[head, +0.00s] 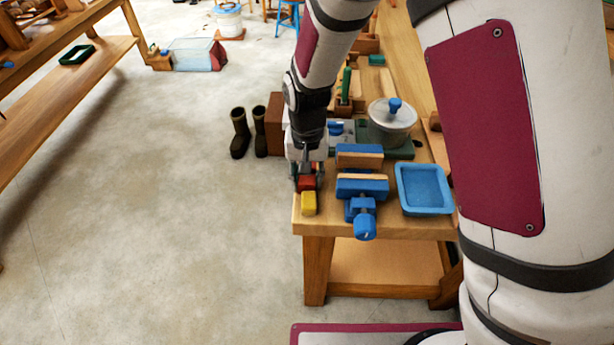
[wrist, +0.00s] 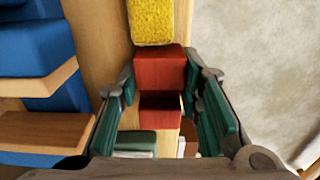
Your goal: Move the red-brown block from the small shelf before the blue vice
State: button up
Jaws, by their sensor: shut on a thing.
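The red-brown block (head: 306,184) is at the left end of the wooden bench, left of the blue vice (head: 362,188) and just behind a yellow block (head: 309,203). My gripper (head: 307,174) points down and is shut on it. In the wrist view, the red-brown block (wrist: 160,68) sits between the two green-padded fingers (wrist: 165,110). I cannot tell whether its underside touches the bench. The blue vice (wrist: 35,45), with wooden jaw faces, is at the left there. I cannot make out the small shelf.
A blue tray (head: 424,189) lies right of the vice. A lidded grey pot (head: 391,120) stands behind it. The yellow block (wrist: 152,20) is close to the held block. Boots (head: 249,132) stand on the floor beyond the bench's left edge; the floor at left is clear.

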jog(key=shift+f, duration=0.3)
jog(key=o, duration=1.6)
jog(key=shift+c, duration=0.2)
jog(key=shift+r+p, duration=1.75)
jog(key=shift+r, duration=1.75)
